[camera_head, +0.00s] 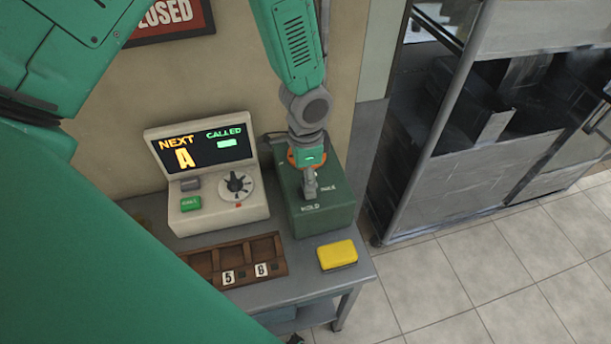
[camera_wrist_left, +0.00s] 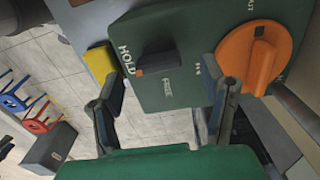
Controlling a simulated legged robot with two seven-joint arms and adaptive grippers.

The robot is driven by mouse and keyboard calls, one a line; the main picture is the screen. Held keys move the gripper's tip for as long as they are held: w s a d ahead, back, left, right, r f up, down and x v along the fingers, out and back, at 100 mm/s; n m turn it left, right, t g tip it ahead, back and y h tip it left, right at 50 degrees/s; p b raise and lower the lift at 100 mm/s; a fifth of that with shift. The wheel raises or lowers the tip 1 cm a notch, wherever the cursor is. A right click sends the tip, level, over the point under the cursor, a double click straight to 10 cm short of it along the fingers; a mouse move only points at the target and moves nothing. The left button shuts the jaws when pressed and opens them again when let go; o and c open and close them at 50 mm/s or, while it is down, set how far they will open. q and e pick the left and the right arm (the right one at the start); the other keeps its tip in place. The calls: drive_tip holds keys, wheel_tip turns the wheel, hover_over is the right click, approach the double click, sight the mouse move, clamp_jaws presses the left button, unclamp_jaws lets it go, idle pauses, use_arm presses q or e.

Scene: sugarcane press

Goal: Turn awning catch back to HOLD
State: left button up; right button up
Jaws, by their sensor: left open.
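A green box (camera_head: 338,215) stands on the right part of the grey table, with HOLD and another word printed on its top. In the left wrist view, a dark catch (camera_wrist_left: 160,62) sits on the green box, with a small orange mark at its end towards the HOLD lettering. An orange knob (camera_wrist_left: 247,58) is on the same face, to the right. My left gripper (camera_head: 310,190) is over the box in the head view and hides the catch there. In the left wrist view, its fingers (camera_wrist_left: 168,92) are spread, with the catch between and beyond them; contact is not visible. My right gripper is not in view.
A ticket console (camera_head: 245,210) with a screen and dial stands left of the box. A wooden tray (camera_head: 214,270) with number tiles and a yellow block (camera_head: 337,255) lie in front on the table (camera_head: 290,292). A metal cabinet (camera_head: 420,190) stands at right.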

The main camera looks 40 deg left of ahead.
use_arm(q)
wheel_tip(320, 180, up, 9)
drive_tip(key=shift+s, duration=0.15)
drive_tip(key=shift+a, duration=0.1)
idle(0.5)
